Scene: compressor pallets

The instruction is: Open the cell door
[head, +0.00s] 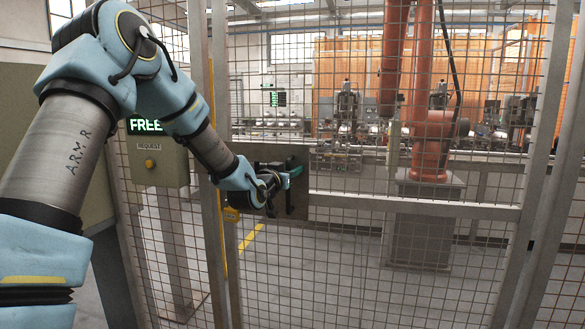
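The cell door (370,206) is a grey-framed wire mesh panel in the middle of the head view. It looks closed in its frame. A dark lock plate (300,158) sits on its left side at mid height, with a dark upright handle on it. My gripper (293,178) is at this plate, reached from the left by my blue and grey arm. The gripper hides part of the plate and handle. The fingers are too small and dark to tell whether they are open, or whether they touch the handle.
A grey box (158,163) left of the door has a green "FREE" display (147,126) and a yellow button (150,163) under a "REQUEST" label. Behind the mesh, an orange robot (432,110) stands on a grey pedestal (425,225). The floor behind the door's lower part looks clear.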

